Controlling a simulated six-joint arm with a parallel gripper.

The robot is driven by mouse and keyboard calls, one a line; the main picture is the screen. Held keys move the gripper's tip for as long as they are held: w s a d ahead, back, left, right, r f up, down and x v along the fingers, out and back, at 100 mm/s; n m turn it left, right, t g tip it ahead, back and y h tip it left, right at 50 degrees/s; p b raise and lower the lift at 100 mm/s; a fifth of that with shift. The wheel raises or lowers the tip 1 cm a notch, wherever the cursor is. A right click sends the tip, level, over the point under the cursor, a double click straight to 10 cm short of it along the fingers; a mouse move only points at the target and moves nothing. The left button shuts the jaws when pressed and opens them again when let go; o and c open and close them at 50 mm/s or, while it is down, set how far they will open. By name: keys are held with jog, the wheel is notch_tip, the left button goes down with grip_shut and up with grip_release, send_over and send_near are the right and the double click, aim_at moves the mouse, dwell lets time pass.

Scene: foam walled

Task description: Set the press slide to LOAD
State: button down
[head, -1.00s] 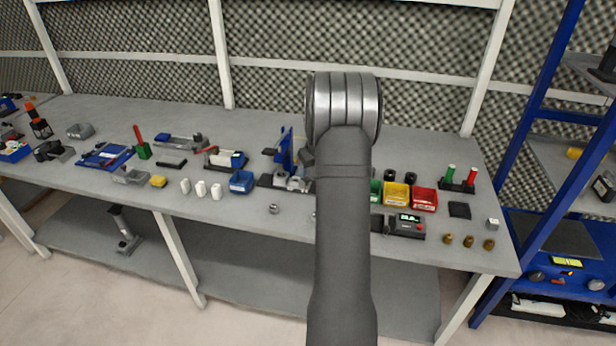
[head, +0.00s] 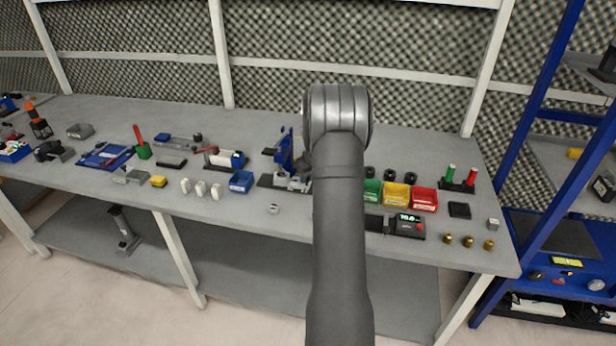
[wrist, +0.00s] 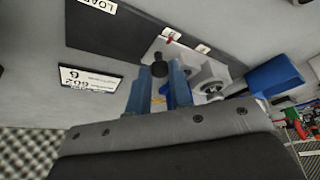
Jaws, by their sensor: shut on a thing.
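The blue press (head: 285,152) stands mid-bench in the head view, just left of my arm, with a grey slide part (head: 292,183) on a dark base plate (head: 265,181). The wrist view shows the dark plate (wrist: 125,32) with a white LOAD label (wrist: 97,4) at one end. Grey slide parts (wrist: 205,72) lie towards its other end. My gripper (wrist: 160,80) has its blue fingers shut on a small black knob (wrist: 159,67) beside the plate. My arm hides the gripper in the head view. The slide's exact position is unclear.
A blue bin (head: 241,182) and white pieces (head: 200,189) stand left of the press. A small metal part (head: 273,208) lies in front of the press.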

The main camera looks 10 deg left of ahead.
jog(key=d, duration=0.8)
jog(key=c, duration=1.3)
grip_release()
jog(key=shift+d, duration=0.1)
jog(key=v, duration=1.7)
jog(key=shift+r, duration=0.2)
jog(key=x, duration=1.7)
jog(key=shift+f, duration=0.2)
